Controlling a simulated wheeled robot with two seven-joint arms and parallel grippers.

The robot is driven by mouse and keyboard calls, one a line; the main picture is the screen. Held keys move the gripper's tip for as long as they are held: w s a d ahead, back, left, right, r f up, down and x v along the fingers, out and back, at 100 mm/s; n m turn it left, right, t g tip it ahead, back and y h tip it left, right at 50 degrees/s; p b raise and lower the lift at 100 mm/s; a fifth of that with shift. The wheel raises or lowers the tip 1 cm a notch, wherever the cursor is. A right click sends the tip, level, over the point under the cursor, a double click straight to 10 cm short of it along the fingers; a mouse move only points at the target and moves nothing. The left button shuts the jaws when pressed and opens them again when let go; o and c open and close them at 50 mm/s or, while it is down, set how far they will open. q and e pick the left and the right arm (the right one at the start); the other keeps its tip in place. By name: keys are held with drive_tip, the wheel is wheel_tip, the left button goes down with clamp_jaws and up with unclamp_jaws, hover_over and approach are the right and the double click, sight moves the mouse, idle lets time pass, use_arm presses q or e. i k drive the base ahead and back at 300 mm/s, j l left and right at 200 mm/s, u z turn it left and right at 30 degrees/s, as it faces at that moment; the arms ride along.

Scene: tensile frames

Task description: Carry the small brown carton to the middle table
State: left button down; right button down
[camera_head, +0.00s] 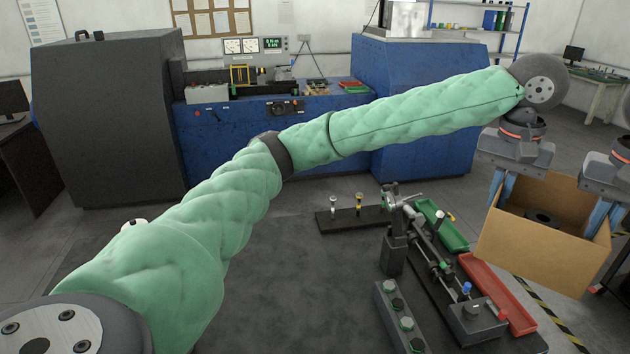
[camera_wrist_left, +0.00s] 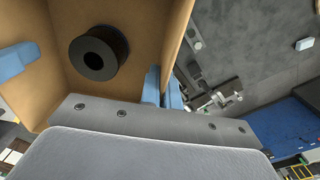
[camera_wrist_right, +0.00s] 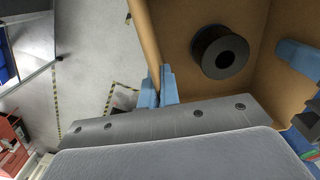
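The small brown carton (camera_head: 535,245) is open at the top and hangs between my two grippers at the right of the head view. A black spool (camera_wrist_left: 98,54) lies inside it. My left gripper (camera_head: 499,190) is shut on one wall, with one blue finger inside and one outside in the left wrist view (camera_wrist_left: 163,88). My right gripper (camera_head: 603,215) is shut on the opposite wall in the same way, as the right wrist view (camera_wrist_right: 159,88) shows. The carton looks raised, at the right side of the dark bench with the fixture. I cannot tell which table is the middle one.
A metal fixture (camera_head: 440,265), a green tray (camera_head: 440,225) and a red tray (camera_head: 497,292) stand left of the carton. A blue machine (camera_head: 420,135) stands behind. Yellow-black tape (camera_head: 548,312) marks the floor at right. The bench's left part (camera_head: 290,290) is bare.

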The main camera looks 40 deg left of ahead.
sight(313, 323)
drive_tip(key=k+j, duration=0.1)
drive_tip(key=j, duration=0.3)
drive_tip(key=k+j+u, duration=0.1)
drive_tip(key=j, duration=0.35)
drive_tip(key=k+j, duration=0.1)
drive_tip(key=j, duration=0.35)
drive_tip(key=k+j, duration=0.1)
drive_tip(key=j, duration=0.3)
drive_tip(key=u, duration=0.05)
